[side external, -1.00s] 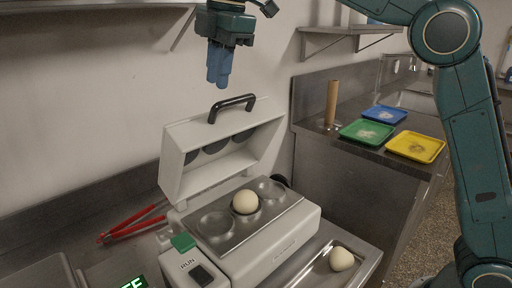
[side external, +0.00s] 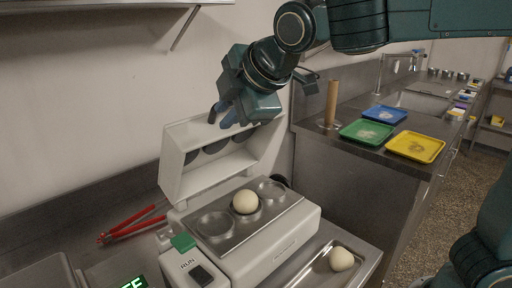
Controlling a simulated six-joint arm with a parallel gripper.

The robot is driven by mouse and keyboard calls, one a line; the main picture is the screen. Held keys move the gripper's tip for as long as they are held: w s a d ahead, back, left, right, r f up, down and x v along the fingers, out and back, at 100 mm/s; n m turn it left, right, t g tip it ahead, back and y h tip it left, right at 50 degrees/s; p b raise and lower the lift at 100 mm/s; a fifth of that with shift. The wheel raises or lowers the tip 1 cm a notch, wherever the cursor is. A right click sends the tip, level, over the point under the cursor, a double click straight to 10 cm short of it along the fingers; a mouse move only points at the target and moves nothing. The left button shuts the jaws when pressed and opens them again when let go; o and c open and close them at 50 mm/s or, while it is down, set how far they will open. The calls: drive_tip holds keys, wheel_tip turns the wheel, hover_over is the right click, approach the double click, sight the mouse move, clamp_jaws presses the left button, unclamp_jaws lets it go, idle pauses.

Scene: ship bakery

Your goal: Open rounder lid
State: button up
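The rounder is a white machine with its lid (side external: 178,167) standing raised and tilted back, its dark round cups facing the front. Its base plate (side external: 222,247) has several round wells. A pale dough ball (side external: 246,202) sits in the middle well. My gripper (side external: 226,117), with blue fingers, is tilted down at the top edge of the lid, where the black handle is. The gripper hides most of the handle, so I cannot tell whether the fingers hold it or only touch it.
A second dough ball (side external: 341,259) lies on a metal tray (side external: 318,279) at the front right. Red tongs (side external: 132,226) lie left of the rounder. Green (side external: 366,132), blue (side external: 386,114) and yellow (side external: 415,147) trays and a rolling pin (side external: 331,103) are on the right counter.

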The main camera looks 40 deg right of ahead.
drive_tip(key=s+d+n+t, duration=0.3)
drive_tip(key=s+d+t, duration=0.3)
drive_tip(key=s+t, duration=0.1)
drive_tip(key=shift+s+d+r, duration=0.25)
drive_tip(key=shift+s+r, duration=0.1)
drive_tip(key=shift+s, duration=0.15)
drive_tip(key=shift+w, duration=0.15)
drive_tip(key=shift+w+f, duration=0.3)
drive_tip(key=shift+w, duration=1.95)
drive_tip(key=shift+w+f, duration=0.25)
drive_tip(key=shift+w, duration=2)
drive_tip(key=shift+w+f, duration=0.3)
drive_tip(key=shift+w, duration=1.95)
clamp_jaws()
